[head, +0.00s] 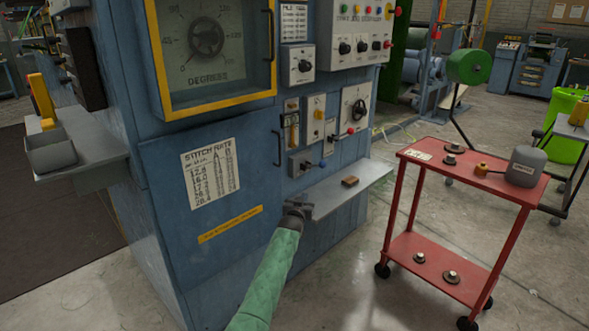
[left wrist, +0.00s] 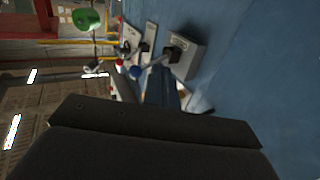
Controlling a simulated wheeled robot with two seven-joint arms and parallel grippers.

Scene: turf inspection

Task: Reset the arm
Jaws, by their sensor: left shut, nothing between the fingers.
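My left arm, in a green sleeve, reaches in from the bottom of the head view. My left gripper (head: 298,207) is shut and empty, close in front of the blue cabinet (head: 160,180) at the left end of its small grey shelf (head: 345,188). Whether it touches the shelf I cannot tell. In the left wrist view the dark gripper body (left wrist: 150,145) fills the lower part. Beyond it a lever with a blue knob (left wrist: 136,72) stands out from a grey switch box (left wrist: 182,55). My right gripper is not in view.
A small brown block (head: 350,181) lies on the shelf. Dials, switches and a yellow-framed gauge (head: 205,40) are above. A red cart (head: 440,180) with several metal parts and a grey container (head: 525,167) stands at right. Bare floor lies between cart and cabinet.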

